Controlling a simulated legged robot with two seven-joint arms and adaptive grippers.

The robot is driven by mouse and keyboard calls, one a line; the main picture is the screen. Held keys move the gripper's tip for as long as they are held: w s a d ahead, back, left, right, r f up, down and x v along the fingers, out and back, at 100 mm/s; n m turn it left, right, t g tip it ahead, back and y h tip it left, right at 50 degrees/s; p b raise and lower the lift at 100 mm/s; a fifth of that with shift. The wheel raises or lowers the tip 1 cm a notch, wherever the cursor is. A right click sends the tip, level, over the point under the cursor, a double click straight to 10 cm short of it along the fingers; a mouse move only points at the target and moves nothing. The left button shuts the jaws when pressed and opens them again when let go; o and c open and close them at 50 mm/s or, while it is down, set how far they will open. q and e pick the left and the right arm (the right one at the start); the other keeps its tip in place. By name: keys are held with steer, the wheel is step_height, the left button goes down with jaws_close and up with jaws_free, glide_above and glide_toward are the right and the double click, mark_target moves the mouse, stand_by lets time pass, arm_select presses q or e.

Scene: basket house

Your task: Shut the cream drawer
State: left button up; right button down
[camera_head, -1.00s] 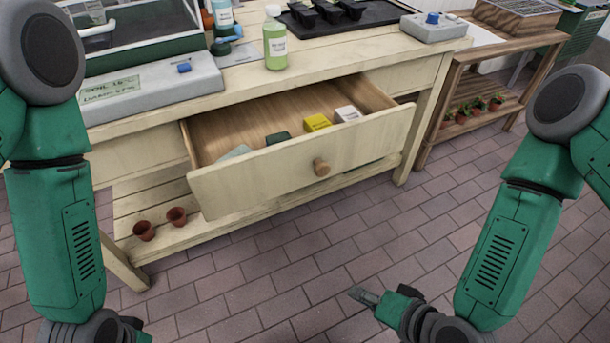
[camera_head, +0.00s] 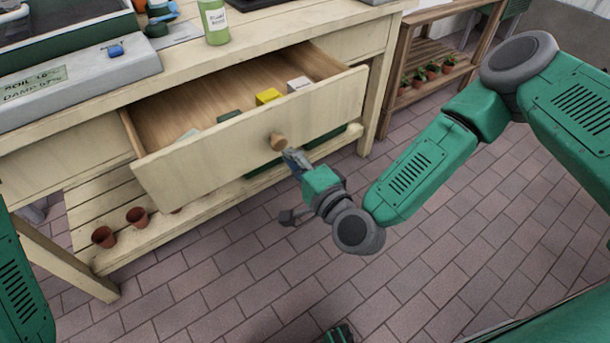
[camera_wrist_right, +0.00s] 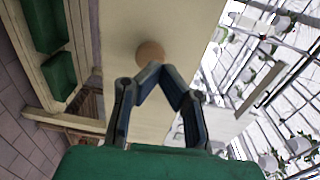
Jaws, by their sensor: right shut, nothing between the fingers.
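The cream drawer (camera_head: 240,150) stands pulled out of the cream bench, with its contents showing from above. Its round wooden knob (camera_head: 278,142) is on the front face. My right gripper (camera_head: 290,155) is shut and empty, with its fingertips close to the knob, just below and right of it in the head view. In the right wrist view the closed fingertips (camera_wrist_right: 158,68) overlap the lower edge of the knob (camera_wrist_right: 150,52); I cannot tell whether they touch it. The drawer front (camera_wrist_right: 125,100) also shows there. My left gripper is not clearly seen; a dark green piece shows at the bottom edge.
Inside the drawer lie a yellow box (camera_head: 268,96), a white box (camera_head: 299,84) and dark green items. A green bottle (camera_head: 214,22) stands on the bench top. Small terracotta pots (camera_head: 104,237) sit on the lower shelf. The tiled floor before the drawer is open.

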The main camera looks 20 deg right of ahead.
mark_target(277, 143)
steer(key=shift+x, duration=1.15)
arm_select(q)
steer(key=shift+a+f+b, duration=0.1)
steer(key=shift+f+b, duration=0.2)
steer(key=shift+f, duration=0.15)
arm_select(e)
steer(key=shift+w+a, duration=0.25)
steer(key=shift+w, duration=0.15)
steer(key=shift+w, duration=0.1)
